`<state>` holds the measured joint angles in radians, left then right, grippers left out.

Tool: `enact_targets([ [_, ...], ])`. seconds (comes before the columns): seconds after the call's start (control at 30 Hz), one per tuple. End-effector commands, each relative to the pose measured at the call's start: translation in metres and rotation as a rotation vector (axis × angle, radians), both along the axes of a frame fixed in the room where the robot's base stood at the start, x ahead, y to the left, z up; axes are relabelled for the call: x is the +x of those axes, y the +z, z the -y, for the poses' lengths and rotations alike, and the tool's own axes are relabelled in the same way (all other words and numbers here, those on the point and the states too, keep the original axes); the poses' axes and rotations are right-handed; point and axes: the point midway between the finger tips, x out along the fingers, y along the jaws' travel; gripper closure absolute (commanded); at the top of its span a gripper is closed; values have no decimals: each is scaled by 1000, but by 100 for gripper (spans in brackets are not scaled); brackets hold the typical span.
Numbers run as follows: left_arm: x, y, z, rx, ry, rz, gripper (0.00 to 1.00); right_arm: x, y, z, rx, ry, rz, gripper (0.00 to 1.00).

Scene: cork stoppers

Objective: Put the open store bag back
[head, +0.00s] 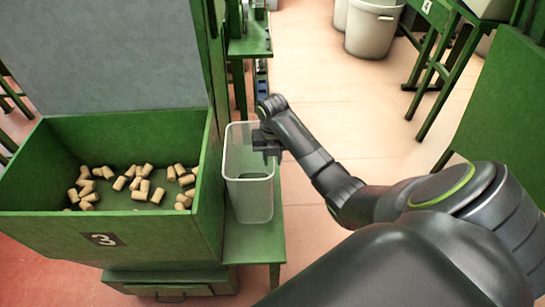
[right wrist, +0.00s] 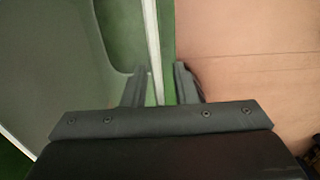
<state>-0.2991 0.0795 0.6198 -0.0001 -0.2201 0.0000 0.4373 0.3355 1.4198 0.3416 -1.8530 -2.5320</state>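No soft bag shows; the open-topped thing here is a tall translucent container (head: 250,195). It stands upright on a narrow green shelf (head: 262,240), right of the green cork box. My right gripper (head: 268,150) is at the container's right rim. In the right wrist view, the two fingers of my right gripper (right wrist: 162,70) stand apart, with the pale rim of the container (right wrist: 152,40) running between them. A gap shows between the rim and the right finger. The container looks empty of corks. My left gripper is not in view.
The green box (head: 215,190) marked 3 holds several loose corks (head: 140,185) and adjoins the container's left side. A green drawer (head: 170,283) is below it. The pinkish floor (head: 320,60) to the right is open. Pale bins (head: 374,28) and green tables stand at the back.

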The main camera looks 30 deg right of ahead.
Motion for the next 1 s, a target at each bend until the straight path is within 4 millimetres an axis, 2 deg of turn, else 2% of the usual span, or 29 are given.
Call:
enact_targets([
  [0.17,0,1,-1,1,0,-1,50,0,3,0,-1,0,1,74],
  [0.27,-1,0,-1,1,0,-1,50,1,11,0,-1,1,5,74],
  [0.47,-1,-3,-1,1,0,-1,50,2,51,1,-2,2,7,74],
  [0.5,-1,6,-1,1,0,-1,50,1,63,1,-1,0,4,74],
  [0.63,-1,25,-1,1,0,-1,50,0,84,0,-1,-1,1,74],
  [1.0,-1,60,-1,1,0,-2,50,0,118,0,0,-1,0,74],
])
